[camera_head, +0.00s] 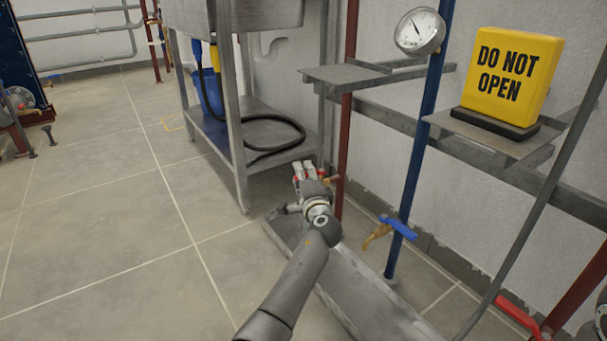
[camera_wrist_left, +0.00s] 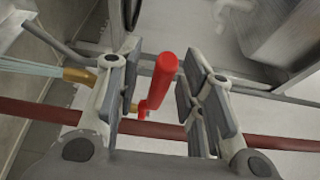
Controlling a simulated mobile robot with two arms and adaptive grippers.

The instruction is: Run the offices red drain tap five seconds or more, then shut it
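My left gripper (camera_head: 308,172) is low by the red pipe (camera_head: 349,110), beside the steel sink stand. In the left wrist view its fingers (camera_wrist_left: 166,90) are apart, on either side of a red tap lever (camera_wrist_left: 164,80), with gaps at both sides. The lever joins the red pipe (camera_wrist_left: 270,142). The tap's brass spout (camera_wrist_left: 78,75) points left, and it also shows in the head view (camera_head: 331,179). A pale bluish streak (camera_wrist_left: 30,68), looking like running water, leaves the spout in the left wrist view. My right gripper is out of view.
A grey floor channel (camera_head: 355,290) lies below. A blue pipe (camera_head: 418,130) with a blue-levered tap (camera_head: 398,227) and gauge (camera_head: 420,31) stands to the right. A yellow DO NOT OPEN sign (camera_head: 512,75) sits on a bracket. Another red lever (camera_head: 518,315) is at lower right.

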